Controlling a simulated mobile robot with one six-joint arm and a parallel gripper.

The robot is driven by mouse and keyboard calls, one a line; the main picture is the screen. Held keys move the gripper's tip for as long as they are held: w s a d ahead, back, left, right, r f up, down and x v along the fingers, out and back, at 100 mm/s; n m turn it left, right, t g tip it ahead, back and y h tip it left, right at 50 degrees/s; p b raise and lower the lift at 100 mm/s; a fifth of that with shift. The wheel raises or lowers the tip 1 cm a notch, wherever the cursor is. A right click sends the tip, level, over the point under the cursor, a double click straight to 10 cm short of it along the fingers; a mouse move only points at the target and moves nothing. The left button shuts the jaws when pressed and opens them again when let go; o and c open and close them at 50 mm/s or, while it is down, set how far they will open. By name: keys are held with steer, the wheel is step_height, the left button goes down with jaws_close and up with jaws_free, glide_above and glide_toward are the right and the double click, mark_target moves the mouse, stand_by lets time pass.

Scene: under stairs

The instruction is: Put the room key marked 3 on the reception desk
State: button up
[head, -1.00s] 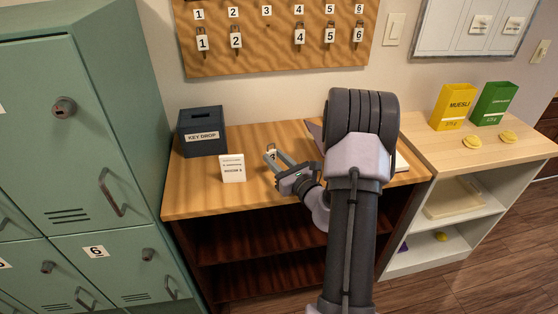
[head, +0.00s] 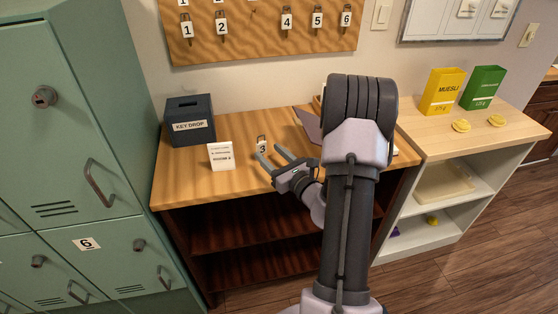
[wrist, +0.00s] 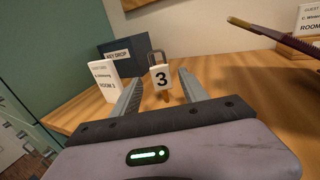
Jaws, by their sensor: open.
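The room key marked 3 (head: 262,146), a white tag with a dark shackle, stands upright on the wooden reception desk (head: 185,185), right of a small white room card (head: 221,155). My gripper (head: 269,152) is open and low over the desk, its fingers pointing at the key. In the wrist view the tag (wrist: 160,78) shows between and just beyond the two fingertips (wrist: 161,82). A gap is visible on both sides, and nothing is held. A small brown part shows below the tag.
A dark key drop box (head: 190,120) stands at the desk's back left. A key board (head: 260,35) hangs behind. A purple-grey flat thing (head: 307,122) lies right of the key, partly hidden by my arm. A side shelf (head: 470,135) holds cereal boxes.

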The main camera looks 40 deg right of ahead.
steer(key=s+a, duration=0.1)
steer(key=s, duration=0.8)
steer(key=w+a+r+n+g+y, duration=0.1)
steer(key=a+r+n+g+y, duration=0.15)
steer(key=a+n+y, duration=0.45)
steer(key=a+r+n+g+y, duration=0.2)
steer(key=a+r+n, duration=0.2)
steer(key=a, duration=0.8)
steer(key=w+a+r+n+g+y, duration=0.1)
steer(key=a+r+n+g+y, duration=0.3)
steer(key=a, duration=0.5)
steer(key=s+a+f+n+g+h, duration=0.1)
steer(key=s+a+n+g+h, duration=0.2)
steer(key=s+a+n+g, duration=0.65)
steer(key=s+d+r+n+t+h, duration=0.3)
steer(key=s+r+n+t+h, duration=0.1)
steer(key=n, duration=0.5)
steer(key=shift+s+d+t+h, duration=0.3)
steer(key=shift+t+h, duration=0.3)
steer(key=shift+t, duration=0.4)
